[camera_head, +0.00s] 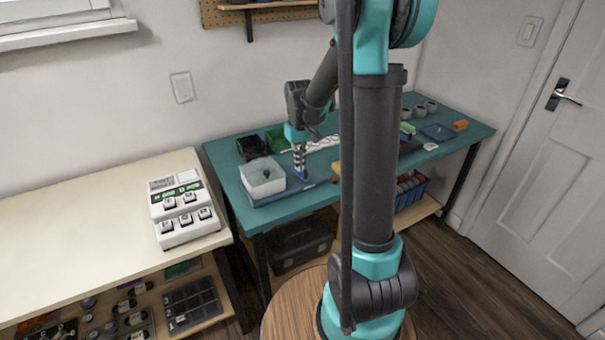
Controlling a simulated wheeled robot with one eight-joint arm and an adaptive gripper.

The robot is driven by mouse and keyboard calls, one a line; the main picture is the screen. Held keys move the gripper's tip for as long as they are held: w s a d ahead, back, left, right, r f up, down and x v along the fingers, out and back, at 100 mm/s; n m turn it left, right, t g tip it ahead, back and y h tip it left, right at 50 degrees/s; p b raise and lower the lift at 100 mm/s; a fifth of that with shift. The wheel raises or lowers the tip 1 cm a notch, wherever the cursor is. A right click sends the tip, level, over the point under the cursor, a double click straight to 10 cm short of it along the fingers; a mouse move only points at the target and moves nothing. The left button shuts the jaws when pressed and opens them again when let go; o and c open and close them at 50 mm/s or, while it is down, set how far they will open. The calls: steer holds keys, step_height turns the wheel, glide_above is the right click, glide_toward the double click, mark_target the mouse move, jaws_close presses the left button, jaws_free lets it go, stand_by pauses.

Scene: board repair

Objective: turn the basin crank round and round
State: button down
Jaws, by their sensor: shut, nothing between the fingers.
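The basin (262,180) is a white, open box on the left front part of the teal workbench. A small dark piece (267,172) shows inside it; it may be the crank, but it is too small to tell. My gripper (300,174) points down from my wrist just right of the basin. It looks narrow, silver and dark, and I see nothing held in it. It appears shut and apart from the dark piece in the basin. Its fingertips are too small to see clearly.
Dark and green bins (252,147) stand behind the basin. A white keypad device (183,207) sits on the cream table at left. Grey rolls (419,109) and an orange block (460,125) lie at the bench's right. My arm hides the bench's middle.

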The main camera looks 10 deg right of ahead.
mark_target(302, 172)
steer(key=shift+f, duration=0.15)
steer(key=shift+f, duration=2.1)
steer(key=shift+s, duration=0.15)
steer(key=shift+d, duration=0.1)
